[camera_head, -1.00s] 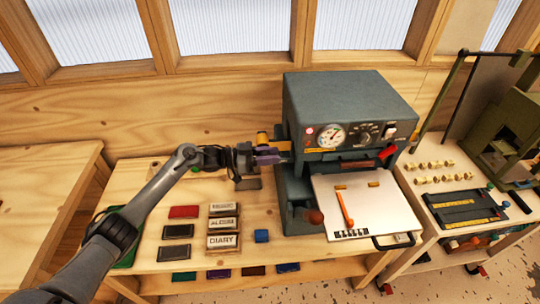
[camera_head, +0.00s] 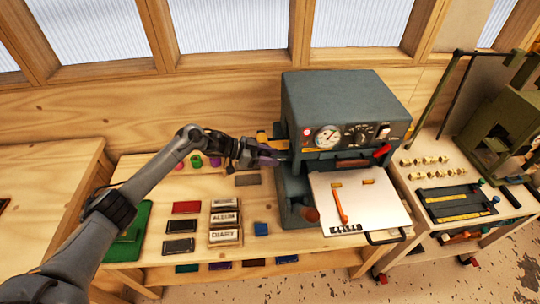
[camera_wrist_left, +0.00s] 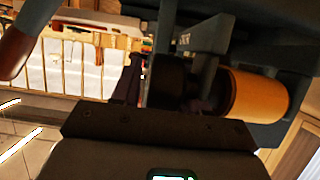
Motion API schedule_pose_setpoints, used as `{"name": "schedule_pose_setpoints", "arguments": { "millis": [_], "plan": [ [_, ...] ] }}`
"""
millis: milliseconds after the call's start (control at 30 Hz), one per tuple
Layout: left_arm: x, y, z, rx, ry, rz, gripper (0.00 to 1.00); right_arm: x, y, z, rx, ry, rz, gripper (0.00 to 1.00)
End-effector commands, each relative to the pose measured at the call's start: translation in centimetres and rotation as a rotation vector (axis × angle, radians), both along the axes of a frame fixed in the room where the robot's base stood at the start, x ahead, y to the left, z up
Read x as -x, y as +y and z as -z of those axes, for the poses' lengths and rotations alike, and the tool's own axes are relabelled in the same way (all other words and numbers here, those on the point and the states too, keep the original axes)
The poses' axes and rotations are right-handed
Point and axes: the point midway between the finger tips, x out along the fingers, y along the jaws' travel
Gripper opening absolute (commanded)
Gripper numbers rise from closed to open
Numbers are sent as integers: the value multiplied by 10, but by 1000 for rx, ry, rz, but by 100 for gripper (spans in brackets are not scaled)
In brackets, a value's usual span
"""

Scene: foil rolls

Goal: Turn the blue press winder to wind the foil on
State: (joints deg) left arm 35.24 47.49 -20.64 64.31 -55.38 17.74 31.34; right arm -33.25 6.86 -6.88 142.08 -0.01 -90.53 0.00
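The grey-blue press (camera_head: 345,105) stands on the wooden bench, with a gold foil roll (camera_head: 264,138) at its left side. The gold roll also shows at the right of the left wrist view (camera_wrist_left: 260,95). My left gripper (camera_head: 270,156) is at the press's left side, just in front of and below the gold roll. In the wrist view its dark fingers (camera_wrist_left: 165,90) stand apart on either side of a dark round part (camera_wrist_left: 170,80), perhaps the winder. A light gap shows between that part and the left finger. I cannot make out the winder's blue colour. My right gripper is out of view.
Coloured rolls (camera_head: 196,160) stand at the back of the bench left of my gripper.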

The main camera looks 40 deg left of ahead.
Motion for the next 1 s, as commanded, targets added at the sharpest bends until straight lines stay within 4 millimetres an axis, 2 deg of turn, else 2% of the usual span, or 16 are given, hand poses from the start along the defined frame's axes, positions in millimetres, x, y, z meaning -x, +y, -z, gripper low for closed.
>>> {"name": "schedule_pose_setpoints", "arguments": {
  "millis": [467, 1000],
  "plan": [
    [5, 6, -3, 0, -1, -2, 51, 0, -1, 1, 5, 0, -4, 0],
    [58, 62, -32, -2, 1, -2, 51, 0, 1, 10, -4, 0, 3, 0]
  ]
}}
